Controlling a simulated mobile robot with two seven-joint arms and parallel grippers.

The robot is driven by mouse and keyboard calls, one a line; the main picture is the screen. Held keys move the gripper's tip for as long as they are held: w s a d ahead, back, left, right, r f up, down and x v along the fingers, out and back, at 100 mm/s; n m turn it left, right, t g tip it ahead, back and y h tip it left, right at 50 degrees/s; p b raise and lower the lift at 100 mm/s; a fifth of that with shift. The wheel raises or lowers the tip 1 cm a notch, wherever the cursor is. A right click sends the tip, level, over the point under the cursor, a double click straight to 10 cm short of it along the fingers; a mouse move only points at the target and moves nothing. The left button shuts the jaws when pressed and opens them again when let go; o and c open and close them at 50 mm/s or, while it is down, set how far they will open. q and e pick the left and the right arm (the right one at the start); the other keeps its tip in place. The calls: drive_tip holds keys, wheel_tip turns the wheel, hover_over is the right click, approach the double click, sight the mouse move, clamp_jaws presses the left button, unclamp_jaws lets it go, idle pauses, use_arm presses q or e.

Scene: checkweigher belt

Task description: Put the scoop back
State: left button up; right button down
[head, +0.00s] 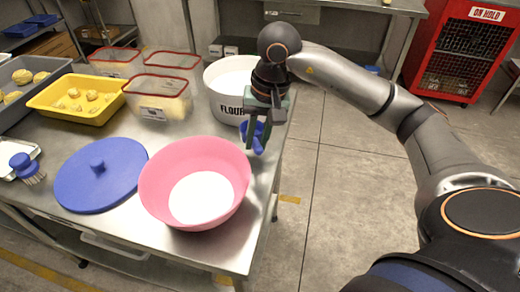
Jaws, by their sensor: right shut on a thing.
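My right gripper (257,142) points down at the right edge of the steel table. It is shut on a blue scoop (257,150), partly hidden by the fingers. The scoop is just right of a pink bowl (155,193) with white contents. A white tub marked FLOUR (228,107) stands behind the bowl, and my right gripper partly covers its right side. White flour shows in the open tub. A round blue lid (85,190) with a knob lies left of the bowl. My left gripper is not in view.
Clear bins with red rims (160,83) stand left of the tub. A yellow tray (45,107) and a grey tray (33,70) hold dough pieces. A blue brush (24,165) lies at the left. Floor is open right of the table; a red cage (470,12) stands beyond.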

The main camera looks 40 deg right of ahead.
drive_tip(key=shift+w+d+f, duration=0.2)
drive_tip(key=shift+d+f, duration=0.2)
drive_tip(key=shift+f, duration=0.15)
drive_tip(key=shift+w+d+f, duration=0.1)
drive_tip(key=shift+d+f, duration=0.05)
drive_tip(key=shift+f, duration=0.8)
drive_tip(key=shift+w+d+f, duration=0.1)
drive_tip(key=shift+f, duration=0.8)
drive_tip(key=shift+f, duration=0.2)
drive_tip(key=c, duration=0.8)
unclamp_jaws()
drive_tip(key=shift+o, duration=0.2)
drive_tip(key=shift+r, duration=0.1)
drive_tip(key=shift+r, duration=0.3)
wheel_tip(320, 180, up, 12)
drive_tip(key=s+d+p, duration=0.1)
drive_tip(key=shift+s+d+f, duration=0.25)
drive_tip(key=shift+d, duration=0.05)
